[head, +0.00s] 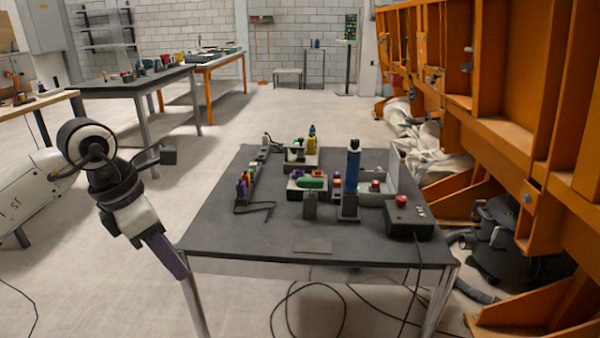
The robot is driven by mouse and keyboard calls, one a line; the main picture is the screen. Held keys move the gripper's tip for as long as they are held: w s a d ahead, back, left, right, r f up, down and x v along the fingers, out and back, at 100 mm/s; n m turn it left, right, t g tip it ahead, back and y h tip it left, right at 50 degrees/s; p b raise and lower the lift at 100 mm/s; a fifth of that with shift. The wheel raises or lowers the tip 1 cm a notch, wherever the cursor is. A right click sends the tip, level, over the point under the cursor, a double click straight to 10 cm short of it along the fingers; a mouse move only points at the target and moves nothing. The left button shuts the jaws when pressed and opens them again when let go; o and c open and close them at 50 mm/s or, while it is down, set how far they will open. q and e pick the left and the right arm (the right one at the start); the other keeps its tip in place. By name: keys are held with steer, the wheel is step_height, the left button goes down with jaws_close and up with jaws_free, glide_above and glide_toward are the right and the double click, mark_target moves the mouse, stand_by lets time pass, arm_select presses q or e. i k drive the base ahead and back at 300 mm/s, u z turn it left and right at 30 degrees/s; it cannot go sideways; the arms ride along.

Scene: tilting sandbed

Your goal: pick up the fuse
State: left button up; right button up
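The dark work table (225,230) holds several small parts, and I cannot tell for sure which one is the fuse. A green rounded piece (312,183) lies on a grey block near the table's middle. A row of small coloured pieces (243,186), purple and yellow among them, stands in a dark strip to its left. My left gripper (178,266) hangs at the table's left front corner, outside its edge and apart from the parts. Its purple fingers point down and right and overlap, so their opening is hidden. My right gripper is out of view.
A blue cylinder stands upright in a dark stand (349,205). A black box with a red button (402,201) sits at the right. The table's front left is clear. Cables lie on the floor, and an orange frame (545,140) stands at the right.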

mark_target(375, 185)
steer(key=u, duration=0.1)
steer(key=i, duration=1.1)
steer(key=z, duration=1.05)
steer(key=i, duration=0.5)
steer(key=z, duration=0.5)
